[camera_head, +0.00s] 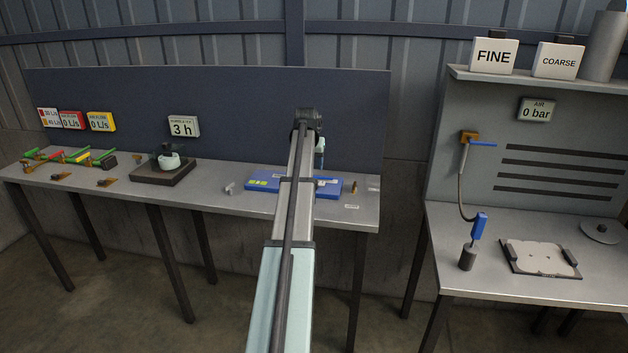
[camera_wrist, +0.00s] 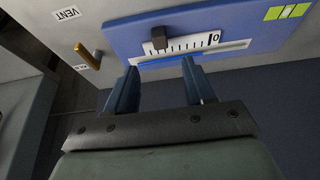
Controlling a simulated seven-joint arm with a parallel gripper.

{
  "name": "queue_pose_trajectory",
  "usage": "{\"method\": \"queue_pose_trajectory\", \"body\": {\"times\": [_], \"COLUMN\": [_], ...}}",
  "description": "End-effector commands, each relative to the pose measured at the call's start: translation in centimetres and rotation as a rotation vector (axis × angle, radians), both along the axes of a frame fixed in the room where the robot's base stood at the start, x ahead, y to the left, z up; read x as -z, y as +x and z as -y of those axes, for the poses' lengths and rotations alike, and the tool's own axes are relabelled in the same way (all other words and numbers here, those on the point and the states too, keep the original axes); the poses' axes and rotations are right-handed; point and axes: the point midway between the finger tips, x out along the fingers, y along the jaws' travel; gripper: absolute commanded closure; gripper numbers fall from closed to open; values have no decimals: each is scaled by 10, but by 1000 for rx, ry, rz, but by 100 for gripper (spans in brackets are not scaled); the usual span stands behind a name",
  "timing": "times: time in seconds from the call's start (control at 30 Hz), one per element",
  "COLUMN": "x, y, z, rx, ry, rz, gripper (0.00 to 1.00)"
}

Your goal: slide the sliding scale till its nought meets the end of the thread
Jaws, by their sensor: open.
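The blue board (camera_wrist: 125,38) lies on the bench; in the head view the blue board (camera_head: 262,184) is partly hidden by my arm. On it is the white sliding scale (camera_wrist: 185,44), with black ticks, its 0 at the right end and a dark upright knob (camera_wrist: 159,38) near its left end. A blue thread (camera_wrist: 170,60) lies in a pale channel along the scale; its right end appears near the 0, but the exact offset is unclear. My gripper (camera_wrist: 159,66) is open and empty, its fingertips near the channel, on the side away from the knob.
A brass peg (camera_wrist: 87,56) stands beside the board near a VENT label (camera_wrist: 68,14). A green-and-white label (camera_wrist: 287,12) is on the board's far end. In the head view, a dark stand (camera_head: 165,172) with a pale pot is to the left, and a second bench (camera_head: 520,220) is to the right.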

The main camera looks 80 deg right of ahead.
Motion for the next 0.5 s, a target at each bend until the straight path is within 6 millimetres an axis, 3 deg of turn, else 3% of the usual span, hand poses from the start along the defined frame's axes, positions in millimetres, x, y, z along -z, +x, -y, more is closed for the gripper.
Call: {"method": "queue_pose_trajectory", "body": {"times": [0.5], "x": [79], "y": [0], "z": [33], "rx": [0], "ry": [1], "rz": [0], "gripper": [47]}}
